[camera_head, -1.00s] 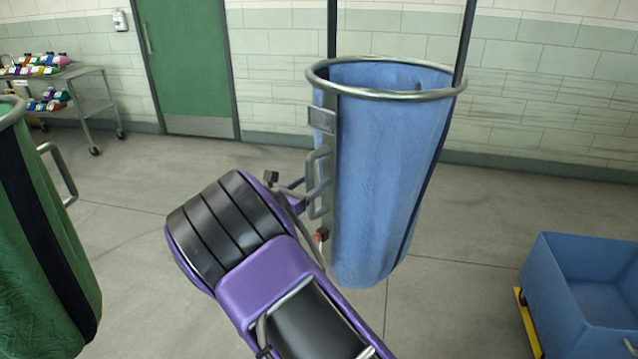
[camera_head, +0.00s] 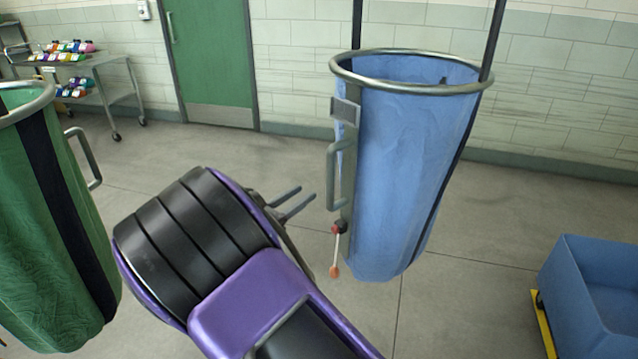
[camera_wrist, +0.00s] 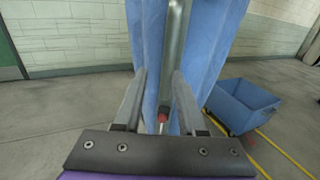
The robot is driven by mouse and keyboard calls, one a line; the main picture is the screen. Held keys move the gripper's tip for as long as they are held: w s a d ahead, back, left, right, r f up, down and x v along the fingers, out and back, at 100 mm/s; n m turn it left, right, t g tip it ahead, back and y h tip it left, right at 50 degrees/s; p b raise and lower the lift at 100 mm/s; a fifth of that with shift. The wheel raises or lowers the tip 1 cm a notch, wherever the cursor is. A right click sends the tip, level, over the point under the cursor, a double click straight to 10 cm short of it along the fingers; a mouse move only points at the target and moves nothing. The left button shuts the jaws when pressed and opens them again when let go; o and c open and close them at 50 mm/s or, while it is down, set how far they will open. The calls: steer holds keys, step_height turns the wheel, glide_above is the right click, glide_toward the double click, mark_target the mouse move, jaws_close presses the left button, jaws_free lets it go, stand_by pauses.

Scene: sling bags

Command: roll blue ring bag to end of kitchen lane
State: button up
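The blue ring bag (camera_head: 405,170) hangs upright from a metal ring (camera_head: 410,88) on two dark straps. A grey loop handle (camera_head: 332,175) is on its left side, with a small plate above it and a red knob and orange-tipped rod below it. My gripper (camera_head: 307,194) is left of the handle, its two fingers apart and empty, with a small gap to the handle. In the wrist view, the open fingers (camera_wrist: 158,72) point at the handle bar (camera_wrist: 172,50), which stands beyond them in front of the blue cloth (camera_wrist: 205,50).
A green bag (camera_head: 75,230) with a similar handle hangs at the left. A blue bin (camera_head: 575,270) on a yellow base stands at the right. A cart with colourful items (camera_head: 105,95) and a green door (camera_head: 210,60) are behind. Floor between is clear.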

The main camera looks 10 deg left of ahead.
steer(key=v, duration=0.5)
steer(key=shift+s+d, duration=0.1)
steer(key=shift+d, duration=0.1)
stand_by(0.9)
